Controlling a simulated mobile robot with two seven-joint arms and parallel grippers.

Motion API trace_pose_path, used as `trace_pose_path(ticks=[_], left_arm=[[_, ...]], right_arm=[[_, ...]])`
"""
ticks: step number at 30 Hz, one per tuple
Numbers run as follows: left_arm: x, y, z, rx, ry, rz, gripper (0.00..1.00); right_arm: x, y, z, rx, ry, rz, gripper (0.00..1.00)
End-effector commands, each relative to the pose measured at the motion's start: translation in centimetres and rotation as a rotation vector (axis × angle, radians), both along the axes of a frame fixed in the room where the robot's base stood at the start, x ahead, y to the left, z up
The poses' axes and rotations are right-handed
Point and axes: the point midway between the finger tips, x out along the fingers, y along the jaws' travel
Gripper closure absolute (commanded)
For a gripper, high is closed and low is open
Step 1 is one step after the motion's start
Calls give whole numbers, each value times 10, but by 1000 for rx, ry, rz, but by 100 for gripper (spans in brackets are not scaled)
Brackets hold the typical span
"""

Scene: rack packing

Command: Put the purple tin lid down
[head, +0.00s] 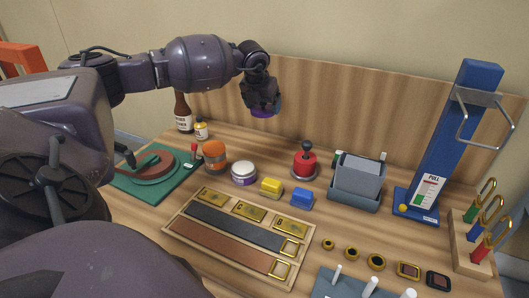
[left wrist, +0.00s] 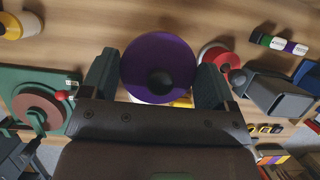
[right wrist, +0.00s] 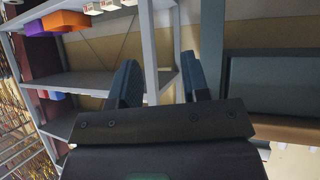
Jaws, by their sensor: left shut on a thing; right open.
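The purple tin lid (left wrist: 150,55), a round disc with a dark knob, is between the fingers of my left gripper (left wrist: 157,85), which is shut on it. In the head view, my left gripper (head: 262,98) holds the lid (head: 262,113) in the air over the back of the bench. A white tin with a purple label (head: 244,174) stands on the bench below, in front of the lid. My right gripper (right wrist: 161,80) is open and empty; it shows only in the right wrist view.
A wooden tray (head: 178,232) lies in front. The right wrist faces shelving (right wrist: 90,80).

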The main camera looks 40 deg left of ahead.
Motion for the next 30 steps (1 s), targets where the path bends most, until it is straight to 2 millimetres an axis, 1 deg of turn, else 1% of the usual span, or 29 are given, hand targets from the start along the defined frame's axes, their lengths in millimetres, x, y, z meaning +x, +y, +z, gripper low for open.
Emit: trace_pose_path(ticks=[1,3,9,12,15,23,26,30], left_arm=[[0,0,-13,-2,4,0,41],[-1,0,-28,-1,4,-1,41],[0,0,-71,-1,3,-1,41],[0,-1,-89,-2,1,-2,41],[0,0,-101,0,2,-1,41],[0,-1,-116,-1,1,-3,41],[0,0,-128,-1,2,-1,41],[0,0,-153,-1,3,-1,41]], right_arm=[[0,0,0,0,-1,0,57],[2,0,1,0,-3,0,57],[6,1,3,0,-13,2,57],[9,1,5,0,-19,4,57],[11,1,7,0,-25,5,57],[12,1,7,-1,-26,6,57],[10,0,5,-2,-22,6,57],[6,-1,1,-4,-12,4,57]])
